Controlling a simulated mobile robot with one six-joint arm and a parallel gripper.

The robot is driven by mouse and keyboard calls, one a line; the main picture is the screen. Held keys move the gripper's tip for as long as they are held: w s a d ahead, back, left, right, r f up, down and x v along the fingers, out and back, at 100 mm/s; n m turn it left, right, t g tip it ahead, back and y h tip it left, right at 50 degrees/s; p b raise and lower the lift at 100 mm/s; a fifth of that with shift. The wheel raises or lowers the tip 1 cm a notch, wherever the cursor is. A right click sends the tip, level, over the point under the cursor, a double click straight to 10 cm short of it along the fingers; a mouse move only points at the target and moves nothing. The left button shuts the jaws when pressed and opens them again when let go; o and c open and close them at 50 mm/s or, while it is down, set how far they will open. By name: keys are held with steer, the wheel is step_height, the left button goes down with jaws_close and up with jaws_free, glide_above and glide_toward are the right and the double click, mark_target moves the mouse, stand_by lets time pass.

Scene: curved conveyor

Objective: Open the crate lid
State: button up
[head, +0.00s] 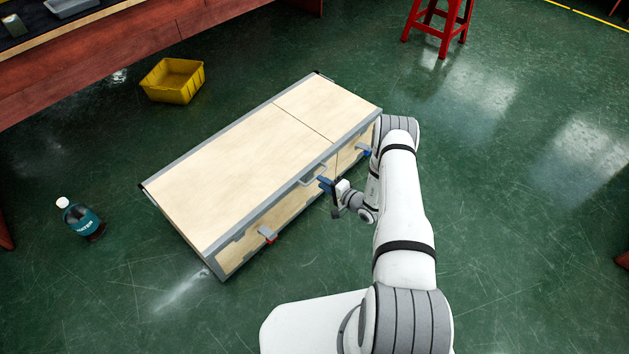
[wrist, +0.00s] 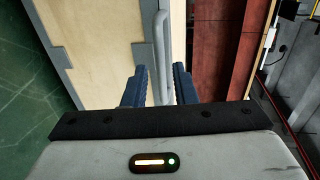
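The crate (head: 250,222) is a long box on the floor with pale wooden panels and grey metal edging. Its lid (head: 240,165) lies flat and closed on top, with a seam across it. A grey bar handle (head: 313,176) sits at the lid's near edge; it also shows in the wrist view (wrist: 162,45). My gripper (head: 326,185) is at this handle. In the wrist view, its blue fingers (wrist: 159,88) are apart, one on each side of the bar, with gaps showing.
A yellow bin (head: 173,80) stands behind the crate, near a red-brown workbench (head: 150,50). A bottle (head: 80,218) with a white cap stands to the left. A red stool (head: 438,25) is at the back right. The green floor (head: 530,220) at right is clear.

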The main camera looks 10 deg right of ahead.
mark_target(314, 178)
steer(key=b+x, duration=0.1)
steer(key=x, duration=0.4)
steer(key=shift+d, duration=0.1)
steer(key=shift+c, duration=0.2)
jaws_close()
steer(key=shift+s+r, duration=0.1)
